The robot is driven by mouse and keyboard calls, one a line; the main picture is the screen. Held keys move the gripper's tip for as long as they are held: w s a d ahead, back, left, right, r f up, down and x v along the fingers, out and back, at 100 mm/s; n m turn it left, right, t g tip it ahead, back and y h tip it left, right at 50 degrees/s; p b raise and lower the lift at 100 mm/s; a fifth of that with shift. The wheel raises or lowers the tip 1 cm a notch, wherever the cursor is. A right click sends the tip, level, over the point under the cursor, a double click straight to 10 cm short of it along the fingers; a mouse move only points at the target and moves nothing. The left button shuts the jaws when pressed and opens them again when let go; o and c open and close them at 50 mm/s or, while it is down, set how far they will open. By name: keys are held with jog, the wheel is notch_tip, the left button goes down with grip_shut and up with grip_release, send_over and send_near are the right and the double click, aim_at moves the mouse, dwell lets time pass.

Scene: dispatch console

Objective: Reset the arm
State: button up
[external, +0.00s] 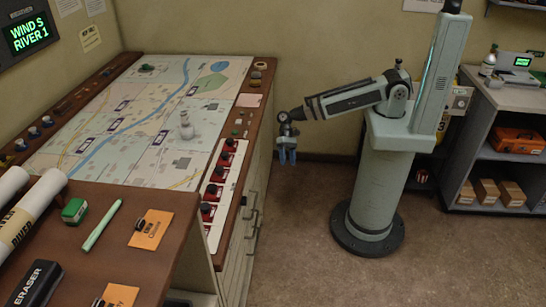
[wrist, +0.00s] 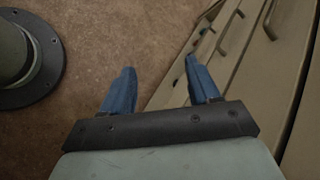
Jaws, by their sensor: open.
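My gripper (external: 287,154) hangs pointing down at the end of my arm, beside the right edge of the console (external: 240,140) and over the floor. In the wrist view, the two blue fingers of my gripper (wrist: 160,88) are spread apart with nothing between them. My arm reaches left from its pedestal, roughly level, with the wrist bent down.
The console's drawer fronts (wrist: 238,75) with handles are close on the right in the wrist view. A map (external: 140,110) with a pale figure (external: 186,126) covers the console top. Shelves (external: 500,100) stand at the far right. The floor (external: 300,230) below my gripper is clear.

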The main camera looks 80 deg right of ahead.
jog(key=s+d+f+n+g+h, duration=0.1)
jog(key=s+d+f+n+h, duration=0.1)
jog(key=s+d+f, duration=0.3)
jog(key=s+d+f+n+g+h, duration=0.2)
jog(key=s+d+f, duration=0.3)
jog(key=s+f, duration=0.4)
jog(key=s+d+f+n+g+h, duration=0.1)
jog(key=s+d+f+n+h, duration=0.2)
jog(key=s, duration=0.9)
jog(key=d+f+h, duration=0.1)
jog(key=d+f, duration=0.2)
jog(key=f, duration=0.2)
jog(key=shift+s+g+h, duration=0.15)
jog(key=shift+g+h, duration=0.15)
jog(key=shift+g, duration=0.1)
